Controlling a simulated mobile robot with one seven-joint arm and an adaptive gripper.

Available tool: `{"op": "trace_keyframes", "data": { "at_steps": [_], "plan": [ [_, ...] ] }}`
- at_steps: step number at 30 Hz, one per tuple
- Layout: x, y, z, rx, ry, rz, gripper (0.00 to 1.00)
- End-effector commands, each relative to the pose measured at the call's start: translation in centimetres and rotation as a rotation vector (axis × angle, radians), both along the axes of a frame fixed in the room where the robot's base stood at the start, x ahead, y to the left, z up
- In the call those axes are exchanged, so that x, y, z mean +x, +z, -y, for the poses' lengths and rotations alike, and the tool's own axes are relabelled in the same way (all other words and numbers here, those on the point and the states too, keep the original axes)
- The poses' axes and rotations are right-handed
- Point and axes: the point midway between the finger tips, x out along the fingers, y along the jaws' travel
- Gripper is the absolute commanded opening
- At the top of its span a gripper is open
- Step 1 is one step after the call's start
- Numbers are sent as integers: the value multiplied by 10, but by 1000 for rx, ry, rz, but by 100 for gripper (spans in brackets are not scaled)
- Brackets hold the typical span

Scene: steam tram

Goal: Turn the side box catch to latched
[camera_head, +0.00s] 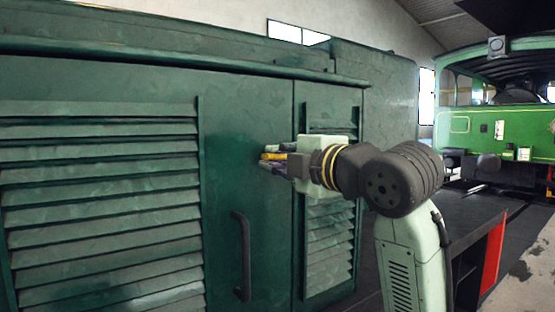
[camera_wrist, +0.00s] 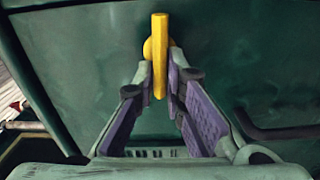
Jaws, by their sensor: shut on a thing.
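The catch (camera_wrist: 160,30) is a yellow bar on a round yellow pivot, mounted on the dark green side box (camera_head: 240,110). In the wrist view the bar runs straight up and down in the picture. My gripper (camera_wrist: 160,85) has its two purple-padded fingers closed around the bar's near part, one on each side. In the head view the catch (camera_head: 270,156) shows as a small yellow strip, running roughly level. My gripper there reaches it from the right and hides part of it. Which marked position the catch is in cannot be read.
A black door handle (camera_head: 241,255) stands out below and left of the catch; it also shows in the wrist view (camera_wrist: 275,132). Louvred panels (camera_head: 100,190) flank it. A green tram (camera_head: 500,125) stands at the back right. Dark floor lies clear at the right.

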Motion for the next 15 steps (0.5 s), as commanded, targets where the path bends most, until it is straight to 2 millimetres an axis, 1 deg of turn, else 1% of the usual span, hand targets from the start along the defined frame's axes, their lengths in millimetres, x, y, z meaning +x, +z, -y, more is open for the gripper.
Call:
{"op": "trace_keyframes", "data": {
  "at_steps": [6, 15],
  "plan": [
    [0, -1, 0, -43, 1, 31, 0],
    [0, -1, -1, -53, 1, 38, 0]
  ]
}}
